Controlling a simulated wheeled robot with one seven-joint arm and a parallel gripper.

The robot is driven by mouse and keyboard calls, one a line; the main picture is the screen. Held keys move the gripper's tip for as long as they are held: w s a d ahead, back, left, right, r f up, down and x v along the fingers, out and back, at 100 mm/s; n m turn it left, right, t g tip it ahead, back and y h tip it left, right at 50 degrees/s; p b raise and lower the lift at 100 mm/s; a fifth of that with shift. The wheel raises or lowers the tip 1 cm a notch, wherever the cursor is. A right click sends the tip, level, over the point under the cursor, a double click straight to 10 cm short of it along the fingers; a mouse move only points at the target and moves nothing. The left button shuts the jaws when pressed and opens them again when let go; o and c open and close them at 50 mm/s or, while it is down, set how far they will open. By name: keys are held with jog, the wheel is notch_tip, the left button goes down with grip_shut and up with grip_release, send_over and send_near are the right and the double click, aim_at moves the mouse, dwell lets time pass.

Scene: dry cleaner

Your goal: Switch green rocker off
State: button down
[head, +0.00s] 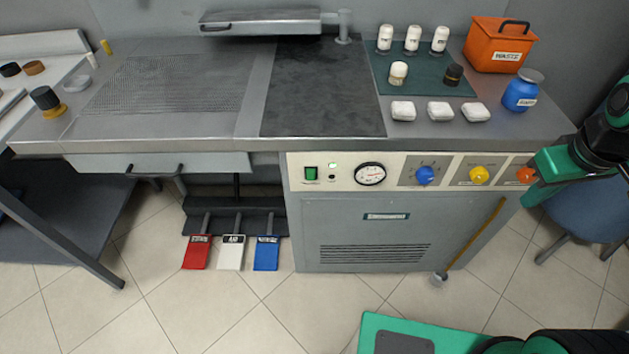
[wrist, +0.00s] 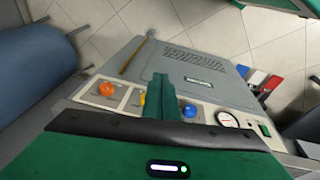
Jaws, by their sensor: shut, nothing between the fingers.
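The green rocker (head: 311,173) is at the left end of the pale control panel on the front of the grey cabinet. It also shows, small, near the right end of the panel in the wrist view (wrist: 264,129). Its on or off position is too small to tell. A small pale-green lamp (head: 332,165) sits beside it. My gripper (head: 533,190) is at the panel's right end, near the orange knob and far from the rocker. In the wrist view my gripper (wrist: 166,77) is shut and empty, and its fingers hide part of the panel.
Between rocker and gripper are a round gauge (head: 370,173), a blue knob (head: 425,175), a yellow knob (head: 479,174) and an orange knob (head: 526,174). A yellow-handled tool (head: 474,239) leans on the cabinet. A blue chair (head: 585,210) stands right. Floor before the cabinet is mostly clear.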

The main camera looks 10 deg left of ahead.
aim_at(311, 175)
jog(key=w+a+f+n+t+y, duration=0.1)
jog(key=w+a+n, duration=0.15)
jog(key=a, duration=0.35)
jog(key=w+a+f+n, duration=0.2)
jog(key=a+n, duration=0.1)
jog(key=a, duration=0.2)
jog(key=s+a+f+n+y, duration=0.2)
jog(key=a+n, duration=0.3)
jog(key=a, duration=0.8)
jog(key=s+a+f+n+y, duration=0.2)
jog(key=a+n, duration=0.3)
jog(key=a, duration=0.9)
jog(key=shift+s+t+y, duration=0.3)
jog(key=shift+s+y, duration=0.3)
jog(key=shift+s, duration=0.15)
jog(key=shift+n, duration=0.25)
jog(key=shift+w+a+f, duration=0.9)
jog(key=shift+w+f, duration=0.35)
jog(key=shift+f, duration=0.2)
jog(key=shift+w+a+f, duration=0.85)
jog(key=shift+w+f, duration=0.35)
jog(key=shift+f, duration=0.25)
jog(key=shift+w+a+f, duration=0.9)
jog(key=shift+w+f, duration=0.35)
jog(key=shift+f, duration=0.2)
